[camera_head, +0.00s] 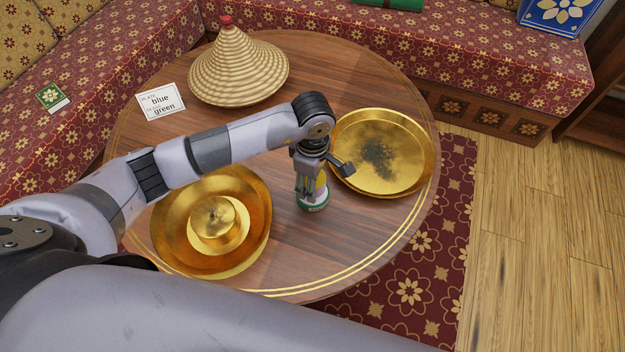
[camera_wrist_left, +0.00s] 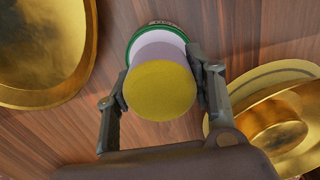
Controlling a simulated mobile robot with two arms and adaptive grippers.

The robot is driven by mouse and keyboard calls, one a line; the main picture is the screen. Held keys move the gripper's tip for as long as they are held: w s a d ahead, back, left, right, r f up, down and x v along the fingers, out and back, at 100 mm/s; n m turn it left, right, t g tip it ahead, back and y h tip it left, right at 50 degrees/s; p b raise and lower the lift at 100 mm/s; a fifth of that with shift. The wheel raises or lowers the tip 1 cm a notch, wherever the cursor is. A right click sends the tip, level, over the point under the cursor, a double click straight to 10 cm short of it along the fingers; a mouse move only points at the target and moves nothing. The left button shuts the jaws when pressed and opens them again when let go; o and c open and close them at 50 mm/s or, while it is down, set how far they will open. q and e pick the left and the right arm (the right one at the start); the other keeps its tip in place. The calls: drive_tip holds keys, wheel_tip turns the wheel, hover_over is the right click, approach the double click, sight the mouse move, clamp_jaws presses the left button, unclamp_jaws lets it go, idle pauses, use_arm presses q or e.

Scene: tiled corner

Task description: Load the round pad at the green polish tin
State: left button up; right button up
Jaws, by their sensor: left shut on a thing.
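The round pad (camera_wrist_left: 160,90) shows a yellow face toward the left wrist camera, with a pale round part just beyond it. My left gripper (camera_head: 312,188) is shut on the pad; one finger lies on each side of it in the left wrist view (camera_wrist_left: 162,88). The green polish tin (camera_head: 314,205) stands on the table directly under the pad. Its green rim also shows behind the pad in the left wrist view (camera_wrist_left: 134,40). The pad covers most of the tin, and I cannot tell whether they touch. My right gripper is not in view.
A brass plate with a dark smudge (camera_head: 405,128) lies right of the gripper. A wider brass dish (camera_head: 168,230) holding smaller brass pieces lies left. A woven cone (camera_head: 238,70) and a card reading "blue" and "green" (camera_head: 161,101) stand farther back on the round wooden table (camera_head: 345,75).

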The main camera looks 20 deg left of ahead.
use_arm(q)
drive_tip(key=shift+r+p, duration=1.4)
drive_tip(key=shift+r, duration=1.25)
drive_tip(key=shift+a+r+m, duration=0.1)
drive_tip(key=shift+r+m, duration=0.2)
drive_tip(key=shift+r, duration=0.05)
drive_tip(key=s+a+r+m, duration=0.2)
drive_tip(key=s+r+m, duration=0.2)
drive_tip(key=r+m, duration=0.3)
drive_tip(key=s+a+r+m, duration=0.3)
drive_tip(key=s+r+m, duration=0.1)
drive_tip(key=r+m, duration=0.3)
drive_tip(key=shift+a+m, duration=0.25)
drive_tip(key=shift+m, duration=0.85)
drive_tip(key=shift+r, duration=0.1)
